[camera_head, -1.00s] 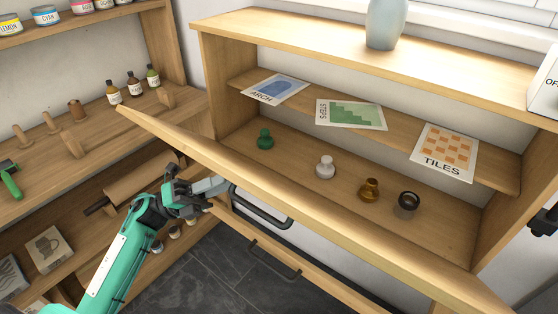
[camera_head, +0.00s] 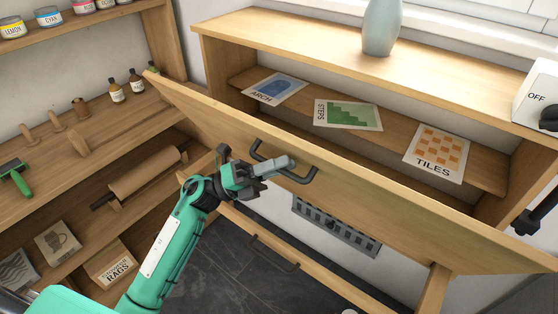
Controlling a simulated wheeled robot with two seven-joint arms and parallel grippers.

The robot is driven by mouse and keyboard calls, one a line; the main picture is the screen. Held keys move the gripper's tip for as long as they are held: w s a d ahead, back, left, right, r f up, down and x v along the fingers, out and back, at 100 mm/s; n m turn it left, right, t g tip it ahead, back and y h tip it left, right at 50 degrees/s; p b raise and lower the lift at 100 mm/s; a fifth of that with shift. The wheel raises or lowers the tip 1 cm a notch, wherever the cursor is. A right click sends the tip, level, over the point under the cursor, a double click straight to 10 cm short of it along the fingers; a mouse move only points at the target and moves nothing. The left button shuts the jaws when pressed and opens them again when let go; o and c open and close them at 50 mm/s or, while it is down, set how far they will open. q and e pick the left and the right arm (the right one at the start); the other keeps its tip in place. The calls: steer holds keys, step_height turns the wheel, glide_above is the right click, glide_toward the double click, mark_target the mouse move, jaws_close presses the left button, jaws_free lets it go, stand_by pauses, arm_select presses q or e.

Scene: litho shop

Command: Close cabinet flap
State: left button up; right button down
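The wooden cabinet flap (camera_head: 350,190) is tilted part-way up across the front of the cabinet (camera_head: 300,45), its top edge still apart from the cabinet front. The upper opening shows above it. A dark bar handle (camera_head: 310,174) is on the flap's outer face. My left gripper (camera_head: 288,163) is at this handle, overlapping it in the head view. Its fingers are seen from the side, so whether they are closed around the bar is unclear. My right gripper is not clearly seen.
Cards lie on the cabinet's inner shelf, including the TILES card (camera_head: 437,152). A vase (camera_head: 382,28) and a box marked OFF (camera_head: 536,92) stand on top. A lower panel handle (camera_head: 275,251) is below. A dark part (camera_head: 530,218) juts in at right.

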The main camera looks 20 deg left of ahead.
arm_select(q)
steer(key=shift+c, duration=0.3)
jaws_close()
steer(key=shift+r, duration=0.1)
